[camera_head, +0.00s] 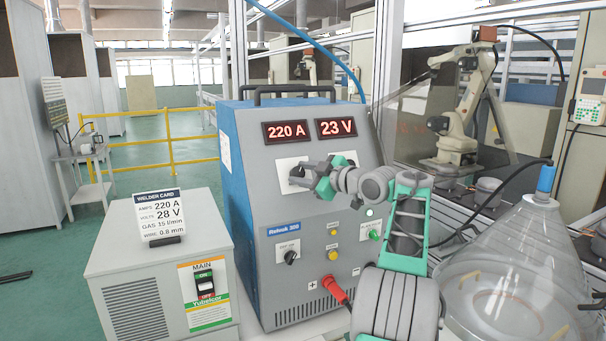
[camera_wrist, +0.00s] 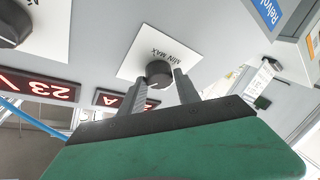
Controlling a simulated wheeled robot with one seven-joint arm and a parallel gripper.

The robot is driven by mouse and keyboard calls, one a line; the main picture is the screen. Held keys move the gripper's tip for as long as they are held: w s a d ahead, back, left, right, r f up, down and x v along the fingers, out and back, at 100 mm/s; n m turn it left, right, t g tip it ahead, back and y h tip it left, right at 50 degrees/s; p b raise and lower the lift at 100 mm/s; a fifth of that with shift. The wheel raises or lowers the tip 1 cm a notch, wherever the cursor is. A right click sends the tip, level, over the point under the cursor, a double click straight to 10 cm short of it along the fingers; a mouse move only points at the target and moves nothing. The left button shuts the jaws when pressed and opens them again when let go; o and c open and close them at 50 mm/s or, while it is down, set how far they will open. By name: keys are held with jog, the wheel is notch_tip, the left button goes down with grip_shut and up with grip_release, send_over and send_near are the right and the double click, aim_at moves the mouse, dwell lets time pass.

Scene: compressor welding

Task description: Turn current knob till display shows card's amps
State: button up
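The welder (camera_head: 315,215) is a blue and grey box whose red displays read 220 A (camera_head: 286,131) and 23 V (camera_head: 336,127). The welder card (camera_head: 159,214) lists 220 A and 28 V. In the wrist view, a dark round knob (camera_wrist: 160,73) sits on a white MIN MAX plate (camera_wrist: 135,62), near the amps display (camera_wrist: 112,99). My gripper (camera_wrist: 160,82) has one finger on each side of this knob, with slight gaps visible, so it looks open around it. In the head view my gripper (camera_head: 308,178) is at the panel below the displays and hides the knob.
Another dark knob (camera_wrist: 14,25) is at the wrist view's upper left. A red cable plug (camera_head: 336,289) sticks out low on the panel. The MAIN switch box (camera_head: 130,290) stands left, and a clear cone (camera_head: 515,265) stands right, close to my arm.

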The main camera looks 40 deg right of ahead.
jog(key=o, duration=0.4)
jog(key=shift+c, duration=0.2)
jog(key=s+r+b, duration=0.1)
jog(key=s, duration=0.6)
jog(key=shift+s+d+b, duration=0.25)
jog(key=shift+s+b, duration=0.1)
jog(key=shift+s, duration=0.05)
